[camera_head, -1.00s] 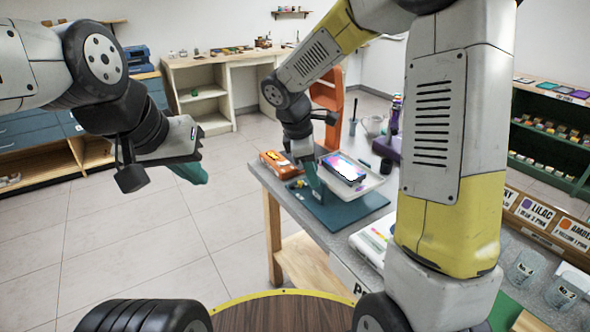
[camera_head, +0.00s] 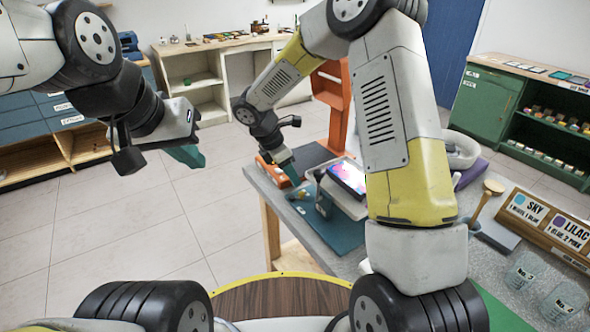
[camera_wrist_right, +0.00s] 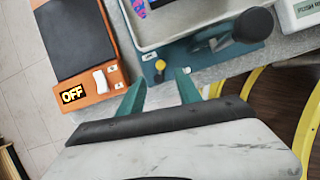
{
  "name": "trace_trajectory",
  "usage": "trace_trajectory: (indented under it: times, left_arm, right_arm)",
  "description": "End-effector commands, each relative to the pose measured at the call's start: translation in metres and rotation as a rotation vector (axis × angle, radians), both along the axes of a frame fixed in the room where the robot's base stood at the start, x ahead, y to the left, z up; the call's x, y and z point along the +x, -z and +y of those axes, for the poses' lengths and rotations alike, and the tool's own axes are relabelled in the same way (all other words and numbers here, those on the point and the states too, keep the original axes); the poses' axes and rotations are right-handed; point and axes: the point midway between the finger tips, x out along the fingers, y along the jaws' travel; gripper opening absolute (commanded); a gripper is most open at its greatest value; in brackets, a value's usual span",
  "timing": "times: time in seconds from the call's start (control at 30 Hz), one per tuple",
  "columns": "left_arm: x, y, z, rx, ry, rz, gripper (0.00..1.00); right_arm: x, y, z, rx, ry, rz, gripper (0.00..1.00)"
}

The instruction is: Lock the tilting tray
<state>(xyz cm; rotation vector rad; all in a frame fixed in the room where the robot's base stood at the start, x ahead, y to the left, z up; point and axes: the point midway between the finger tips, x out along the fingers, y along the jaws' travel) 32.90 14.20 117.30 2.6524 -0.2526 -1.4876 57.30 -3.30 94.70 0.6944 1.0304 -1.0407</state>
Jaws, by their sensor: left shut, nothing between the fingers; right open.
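The tilting tray (camera_wrist_right: 152,40) is a pale shallow tray with a bright multicoloured patch inside; it also shows in the head view (camera_head: 364,211). It sits over a teal base (camera_wrist_right: 205,72) at the bench's near left corner. On the base are a small yellow knob (camera_wrist_right: 159,65) and a lever with a black rounded end (camera_wrist_right: 253,25). My right gripper (camera_wrist_right: 160,92) is open, its teal fingers just short of the yellow knob, one on either side in the wrist view; it also shows in the head view (camera_head: 290,172). My left gripper (camera_head: 188,156) is shut and empty, over the floor.
An orange unit (camera_wrist_right: 100,88) with a black plate and a switch marked OFF stands left of the tray. A pale device with a display (camera_wrist_right: 304,12) is at the right. Glasses (camera_head: 525,270) and a recipe rack (camera_head: 545,222) stand farther right on the bench.

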Motion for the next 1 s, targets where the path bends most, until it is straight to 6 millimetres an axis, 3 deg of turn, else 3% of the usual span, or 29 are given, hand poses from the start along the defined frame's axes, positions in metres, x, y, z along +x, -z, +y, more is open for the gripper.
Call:
trace_trajectory:
  times: [0.43,0.83,1.0]
  left_arm:
    - [0.0,0.0,0.0,0.0,0.0,0.0,0.0]
    - [0.0,0.0,0.0,0.0,0.0,0.0,0.0]
    - [0.0,0.0,0.0,0.0,0.0,0.0,0.0]
  right_arm:
    - [0.008,0.06,-0.023,0.0,0.003,0.003,0.41]
    - [0.01,0.068,-0.027,0.0,0.002,0.0,0.41]
    - [0.01,0.068,-0.027,0.0,0.003,0.0,0.09]
